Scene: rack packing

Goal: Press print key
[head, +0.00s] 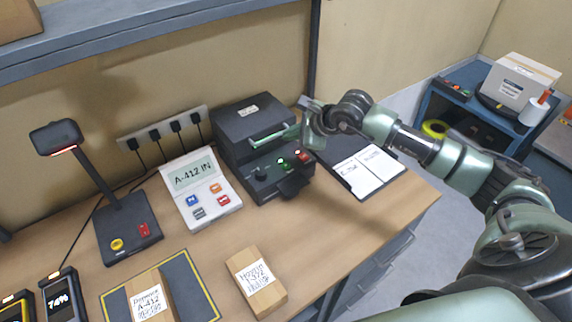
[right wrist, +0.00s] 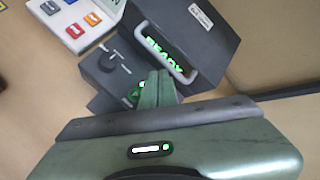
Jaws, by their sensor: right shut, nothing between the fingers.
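The dark label printer (head: 248,127) stands at the back of the bench. Its sloped front panel has a black knob (head: 261,173), green-lit spots (head: 282,162) and a red spot (head: 303,158). My right gripper (head: 308,140) is shut and empty, at the printer's right front, just above the panel. In the right wrist view the closed fingers (right wrist: 155,88) lie over the panel beside a green-lit key (right wrist: 136,94), partly covering it. Contact cannot be told. The printer's display (right wrist: 165,55) there glows green and seems to read READY. My left gripper is not in view.
A keypad unit (head: 201,190) reading "A-412 IN" stands left of the printer, and a scanner stand (head: 127,225) further left. A clipboard (head: 368,172) lies to the right. A blue cart (head: 462,97) stands beyond the bench.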

